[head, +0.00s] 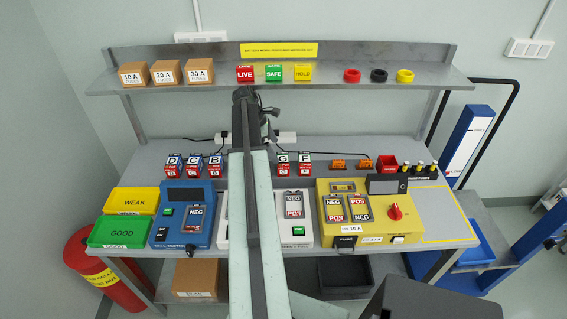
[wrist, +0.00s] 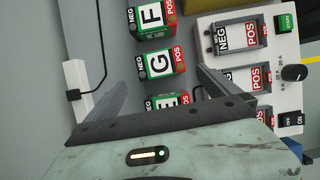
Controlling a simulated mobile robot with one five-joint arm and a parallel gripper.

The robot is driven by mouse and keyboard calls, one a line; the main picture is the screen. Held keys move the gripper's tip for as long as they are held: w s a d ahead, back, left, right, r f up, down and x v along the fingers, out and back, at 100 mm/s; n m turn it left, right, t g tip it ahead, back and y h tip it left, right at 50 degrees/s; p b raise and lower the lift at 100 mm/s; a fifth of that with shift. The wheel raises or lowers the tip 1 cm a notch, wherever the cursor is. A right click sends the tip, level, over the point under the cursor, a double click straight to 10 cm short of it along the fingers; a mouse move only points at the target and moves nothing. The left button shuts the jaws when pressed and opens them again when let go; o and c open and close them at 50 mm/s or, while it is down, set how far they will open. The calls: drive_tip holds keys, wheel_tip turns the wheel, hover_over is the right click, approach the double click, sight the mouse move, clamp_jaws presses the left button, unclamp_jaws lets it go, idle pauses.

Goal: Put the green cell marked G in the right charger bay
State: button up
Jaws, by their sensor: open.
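The green cell marked G (head: 282,164) stands on the bench behind the white charger, beside cell F (head: 305,165). In the wrist view cell G (wrist: 160,64) shows a white label, a black NEG end and a red POS end. My gripper (wrist: 160,88) is open, with one finger on either side of cell G in the picture; contact is not visible. In the head view my arm hides the gripper. The white charger (head: 310,224) has its right bay (head: 293,203) visible and looking empty, NEG at the back and POS at the front. My arm hides the charger's middle.
In the wrist view cell F (wrist: 152,15) is above G and cell E (wrist: 165,101) below, partly hidden. Cells D (head: 172,165), C (head: 194,165) and B (head: 215,165) stand left. A yellow unit (head: 365,225) is right of the charger; a blue tester (head: 167,225) is left.

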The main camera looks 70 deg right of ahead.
sight(283, 159)
drive_tip(key=shift+s+d+f+b, duration=0.2)
drive_tip(key=shift+s+f+b, duration=0.2)
drive_tip(key=shift+f+b, duration=0.25)
drive_tip(key=shift+s+d+f+b, duration=0.15)
drive_tip(key=shift+s+f+b, duration=0.25)
drive_tip(key=shift+f+b, duration=0.2)
drive_tip(key=b+x, duration=0.5)
drive_tip(key=shift+s+f, duration=0.15)
drive_tip(key=shift+f, duration=0.1)
drive_tip(key=shift+r, duration=0.25)
drive_tip(key=c, duration=2)
